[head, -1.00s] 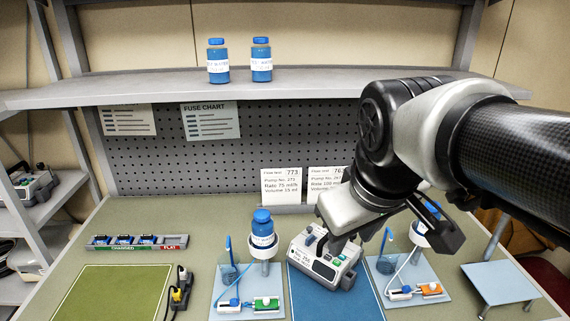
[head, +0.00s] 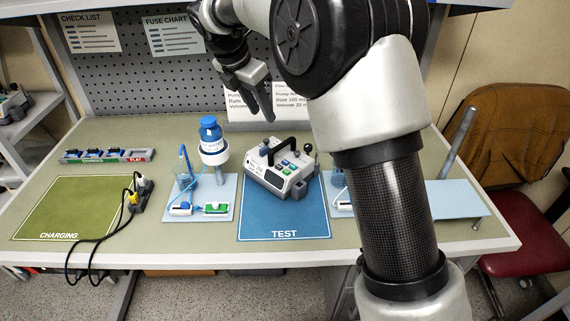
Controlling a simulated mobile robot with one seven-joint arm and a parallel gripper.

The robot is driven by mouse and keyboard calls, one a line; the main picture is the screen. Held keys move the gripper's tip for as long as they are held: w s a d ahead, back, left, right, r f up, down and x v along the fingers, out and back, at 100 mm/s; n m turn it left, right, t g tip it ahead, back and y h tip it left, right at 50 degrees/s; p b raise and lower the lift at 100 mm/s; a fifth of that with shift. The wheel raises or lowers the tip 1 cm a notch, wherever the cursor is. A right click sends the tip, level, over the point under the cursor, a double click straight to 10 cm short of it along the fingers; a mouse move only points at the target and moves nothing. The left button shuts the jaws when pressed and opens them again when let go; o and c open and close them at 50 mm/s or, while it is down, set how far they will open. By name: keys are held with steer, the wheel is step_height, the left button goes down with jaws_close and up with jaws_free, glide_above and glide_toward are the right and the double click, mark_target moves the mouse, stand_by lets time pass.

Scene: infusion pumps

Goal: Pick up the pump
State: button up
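The pump (head: 273,181) is a pale grey box with a black carry handle, small green and blue buttons and a dark knob at its right. It stands upright on the rear part of the blue TEST mat (head: 284,218). My gripper (head: 264,106) is up behind the pump, in front of the perforated back panel, and apart from the handle. A dark finger points down. The view does not show clearly whether the fingers are apart, and nothing is seen held.
A stand with a blue-capped bottle (head: 210,133) is just left of the pump. Another stand base (head: 341,197) at the right is partly hidden by my arm. A green CHARGING mat (head: 72,208), black cables (head: 103,232) and a fuse rack (head: 108,156) lie left.

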glide_toward(280, 144)
steer(key=x, duration=0.3)
steer(key=b+x, duration=0.1)
steer(key=x, duration=0.1)
steer(key=shift+a+f, duration=0.2)
steer(key=shift+f, duration=0.1)
steer(key=shift+x, duration=2.7)
steer(key=shift+d+r, duration=0.1)
steer(key=shift+d, duration=0.1)
jaws_close()
steer(key=shift+r, duration=0.15)
